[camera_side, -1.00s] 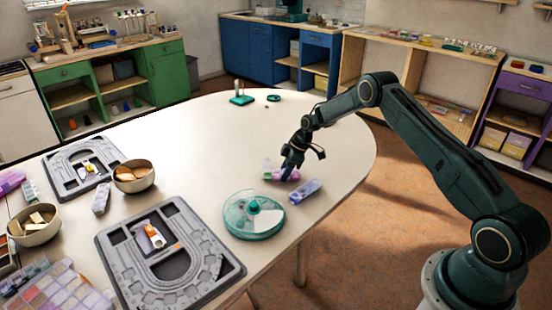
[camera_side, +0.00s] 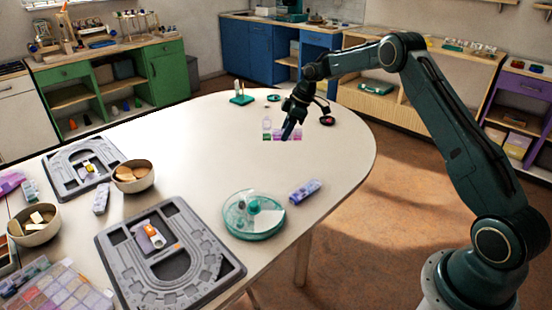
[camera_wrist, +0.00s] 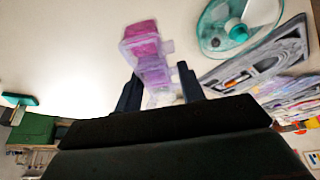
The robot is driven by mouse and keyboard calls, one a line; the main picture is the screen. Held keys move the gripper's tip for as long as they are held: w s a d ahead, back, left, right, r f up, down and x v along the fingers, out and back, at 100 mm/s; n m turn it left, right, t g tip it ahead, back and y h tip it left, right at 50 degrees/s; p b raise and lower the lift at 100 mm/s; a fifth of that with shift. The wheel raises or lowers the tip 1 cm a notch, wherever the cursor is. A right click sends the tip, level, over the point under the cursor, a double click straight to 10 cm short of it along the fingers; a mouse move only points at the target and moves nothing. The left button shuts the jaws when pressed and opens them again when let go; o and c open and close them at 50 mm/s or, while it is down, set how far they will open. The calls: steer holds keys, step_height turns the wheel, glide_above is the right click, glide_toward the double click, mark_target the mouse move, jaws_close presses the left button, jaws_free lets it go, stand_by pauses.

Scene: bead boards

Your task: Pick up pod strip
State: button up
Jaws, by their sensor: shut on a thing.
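The pod strip (camera_side: 272,136) is a row of small clear pods with green, purple and pink contents. My gripper (camera_side: 288,131) is shut on it and holds it up above the white table. In the wrist view the pod strip (camera_wrist: 150,58) shows magenta and lilac pods between my two dark fingers (camera_wrist: 160,90). Part of the strip is hidden behind the fingers in the side view.
A similar purple strip (camera_side: 305,191) lies on the table beside a round teal-rimmed case (camera_side: 229,228). Two grey bead boards (camera_side: 113,240) (camera_side: 60,187) and two bowls (camera_side: 134,187) (camera_side: 36,237) stand at the left.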

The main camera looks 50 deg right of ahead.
mark_target(281, 132)
steer(key=shift+r, duration=1.7)
steer(key=shift+f, duration=0.1)
steer(key=shift+a+f+n, duration=0.25)
steer(key=shift+f+n, duration=0.05)
steer(key=shift+n, duration=0.1)
steer(key=s+a+f+n+g, duration=0.2)
steer(key=a+f+n+g, duration=0.2)
steer(key=n, duration=1)
steer(key=shift+a+f+g, duration=0.4)
steer(key=shift+a+f, duration=1.2)
steer(key=shift+f, duration=1.3)
steer(key=shift+a+r+h, duration=0.1)
steer(key=shift+a+h, duration=0.15)
steer(key=shift+h, duration=0.05)
steer(key=shift+s+t, duration=0.15)
steer(key=shift+t, duration=0.15)
